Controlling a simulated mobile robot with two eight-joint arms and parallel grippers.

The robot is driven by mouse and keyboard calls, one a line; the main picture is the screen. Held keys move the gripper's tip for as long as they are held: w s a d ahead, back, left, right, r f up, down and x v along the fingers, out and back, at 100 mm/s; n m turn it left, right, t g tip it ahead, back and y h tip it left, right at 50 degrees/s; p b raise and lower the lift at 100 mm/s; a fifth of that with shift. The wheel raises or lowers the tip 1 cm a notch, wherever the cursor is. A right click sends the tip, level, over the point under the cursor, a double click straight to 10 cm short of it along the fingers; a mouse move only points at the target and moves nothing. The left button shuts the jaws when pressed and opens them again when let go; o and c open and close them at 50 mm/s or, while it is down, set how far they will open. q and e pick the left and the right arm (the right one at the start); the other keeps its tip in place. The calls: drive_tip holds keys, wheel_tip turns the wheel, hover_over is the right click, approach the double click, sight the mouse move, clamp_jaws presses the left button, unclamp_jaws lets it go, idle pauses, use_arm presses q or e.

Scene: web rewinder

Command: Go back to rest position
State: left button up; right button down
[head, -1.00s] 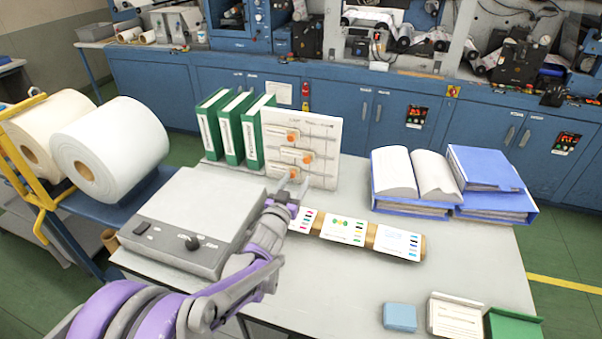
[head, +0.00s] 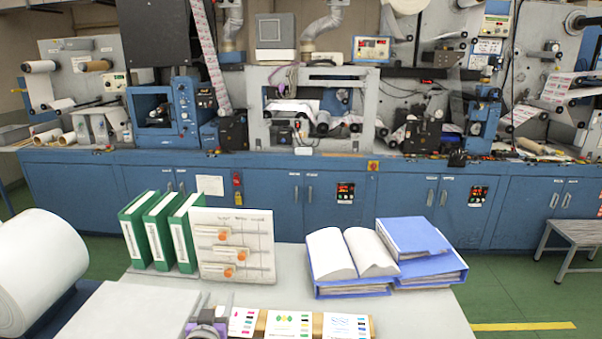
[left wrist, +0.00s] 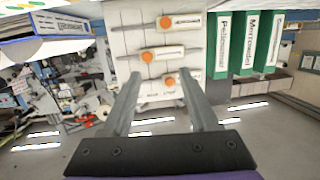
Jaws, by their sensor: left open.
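My left gripper (head: 206,312) shows at the bottom edge of the head view, over the near part of the table. In the left wrist view its two fingers (left wrist: 158,78) stand apart with nothing between them. Beyond the fingertips is the white upright panel (head: 235,215) with orange knobs on slots. It also shows in the left wrist view (left wrist: 120,39), which is upside down. I cannot tell the exact gap between fingertips and panel. My right gripper is in neither view.
Green binders (head: 160,235) stand left of the panel; an open book (head: 350,255) and blue binders (head: 420,250) lie right. Printed cards (head: 290,325) lie on the table beside the gripper. A white roll (head: 35,265) is at left. Blue cabinets (head: 270,195) stand behind.

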use_arm(q)
drive_tip(key=s+d+f+g+p, duration=0.1)
drive_tip(key=s+f+g, duration=0.1)
drive_tip(key=s, duration=0.8)
drive_tip(key=s+d+f+g+h+p, duration=0.1)
drive_tip(key=s+g, duration=0.4)
drive_tip(key=s, duration=0.5)
drive_tip(key=s+d+f+g+p, duration=0.1)
drive_tip(key=s+d+f+g, duration=0.1)
drive_tip(key=s, duration=0.8)
drive_tip(key=shift+s+d+f+m+g, duration=0.15)
drive_tip(key=shift+d+f+m+g, duration=0.2)
drive_tip(key=shift+f+g, duration=0.5)
